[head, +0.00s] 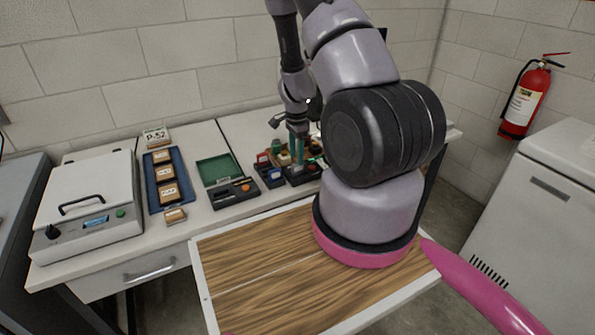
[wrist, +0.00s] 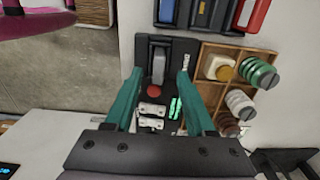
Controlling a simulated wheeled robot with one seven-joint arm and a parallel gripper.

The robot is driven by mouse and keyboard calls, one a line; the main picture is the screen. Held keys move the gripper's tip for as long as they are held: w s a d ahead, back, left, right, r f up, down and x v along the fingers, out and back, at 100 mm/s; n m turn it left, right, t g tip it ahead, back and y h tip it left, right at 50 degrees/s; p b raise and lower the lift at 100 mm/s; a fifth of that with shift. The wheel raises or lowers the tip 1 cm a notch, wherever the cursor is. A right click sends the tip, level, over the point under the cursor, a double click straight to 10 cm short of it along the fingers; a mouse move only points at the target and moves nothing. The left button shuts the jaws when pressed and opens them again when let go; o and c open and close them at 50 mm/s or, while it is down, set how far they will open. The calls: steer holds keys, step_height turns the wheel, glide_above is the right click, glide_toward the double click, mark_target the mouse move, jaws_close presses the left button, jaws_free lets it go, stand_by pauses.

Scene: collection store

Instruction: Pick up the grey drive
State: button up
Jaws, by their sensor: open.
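My gripper (wrist: 160,100) is open, its two teal fingers spread above a black tray (wrist: 183,48) in the wrist view. A grey elongated piece (wrist: 158,68), possibly the grey drive, lies in the tray between and beyond the fingertips. A red round piece (wrist: 155,93), two pale silver blocks (wrist: 152,109) and a green ribbed piece (wrist: 176,108) are close by, between the fingers. I cannot tell for certain which one is the drive. Nothing is held. In the head view my gripper (head: 297,150) points down over the back of the bench, and the small pieces there are mostly hidden.
A wooden compartment box (wrist: 207,50) with spools stands right of the tray. Blue and red items (wrist: 252,14) lie beyond. In the head view, a blue tray (head: 151,190), a green-lined case (head: 212,169) and a white device (head: 90,205) stand to the left.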

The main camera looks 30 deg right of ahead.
mark_target(298, 170)
step_height(298, 170, down, 5)
steer(key=shift+d+r, duration=0.1)
steer(key=shift+d, duration=0.05)
jaws_close()
steer(key=shift+r, duration=0.1)
